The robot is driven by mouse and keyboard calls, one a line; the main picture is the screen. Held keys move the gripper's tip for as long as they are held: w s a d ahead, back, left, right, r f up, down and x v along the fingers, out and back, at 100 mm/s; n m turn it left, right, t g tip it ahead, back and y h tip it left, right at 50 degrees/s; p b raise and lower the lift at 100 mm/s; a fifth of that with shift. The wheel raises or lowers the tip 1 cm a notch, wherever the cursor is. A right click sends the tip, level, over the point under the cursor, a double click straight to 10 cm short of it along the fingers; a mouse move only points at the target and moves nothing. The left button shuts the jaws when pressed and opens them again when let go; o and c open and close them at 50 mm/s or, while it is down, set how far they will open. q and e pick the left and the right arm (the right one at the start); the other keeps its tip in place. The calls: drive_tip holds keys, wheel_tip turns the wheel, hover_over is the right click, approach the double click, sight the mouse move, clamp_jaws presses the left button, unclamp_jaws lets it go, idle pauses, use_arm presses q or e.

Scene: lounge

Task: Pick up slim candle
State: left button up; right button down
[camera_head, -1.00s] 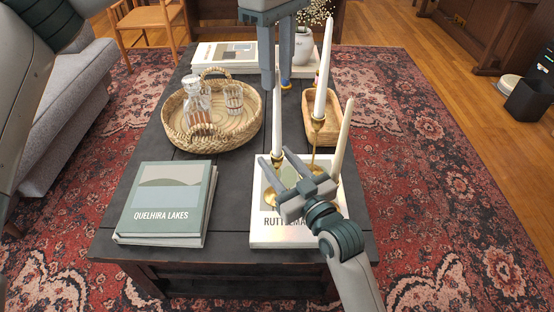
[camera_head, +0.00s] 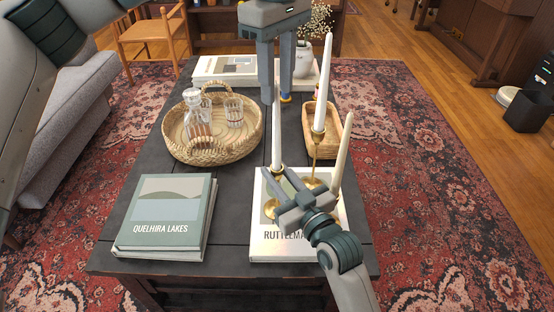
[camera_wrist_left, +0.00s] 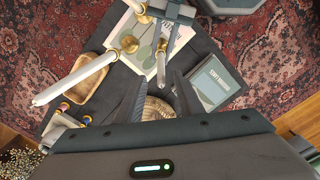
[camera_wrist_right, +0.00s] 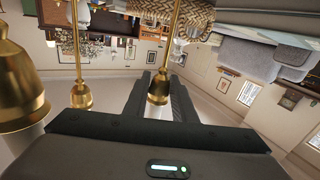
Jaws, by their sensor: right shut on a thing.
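Three slim candles stand in brass holders over the white book. The left white candle (camera_head: 277,135) is upright in its low holder. The tall white candle (camera_head: 322,85) and the cream candle (camera_head: 341,155) stand to its right. My right gripper (camera_head: 280,180) is shut on the left candle, low down by its brass cup. In the right wrist view that brass cup (camera_wrist_right: 158,88) shows between the fingertips, with white candle partly hidden below it. My left gripper (camera_head: 276,95) is open and empty above the table, just behind the left candle; its fingers show in the left wrist view (camera_wrist_left: 158,90).
The white book (camera_head: 285,245) lies under the holders. A wicker tray (camera_head: 170,140) with glassware is at the left, a green-grey book (camera_head: 165,210) at front left. The table between the books is clear.

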sight(279, 110)
use_arm(q)
drive_tip(key=m, duration=0.3)
drive_tip(key=m+t, duration=0.1)
drive_tip(key=m, duration=0.1)
drive_tip(key=shift+s+a+r+h, duration=0.15)
drive_tip(key=shift+s+a+h, duration=0.15)
drive_tip(key=shift+h, duration=0.1)
drive_tip(key=m+t, duration=0.1)
drive_tip(key=m, duration=0.3)
drive_tip(key=a+r+m+h, duration=0.1)
drive_tip(key=m, duration=0.3)
drive_tip(key=s+r+m+t+h, duration=0.1)
drive_tip(key=m, duration=0.3)
drive_tip(key=shift+a+r+t, duration=0.15)
drive_tip(key=shift+a+t, duration=0.05)
drive_tip(key=shift+t, duration=0.1)
drive_tip(key=x, duration=0.6)
drive_tip(key=shift+f, duration=0.4)
drive_tip(key=shift+w+d+f, duration=0.1)
drive_tip(key=shift+s+x, duration=0.2)
drive_tip(key=shift+x, duration=1.05)
drive_tip(key=shift+s+x, duration=0.15)
drive_tip(key=shift+x, duration=1.05)
drive_tip(key=shift+f, duration=0.15)
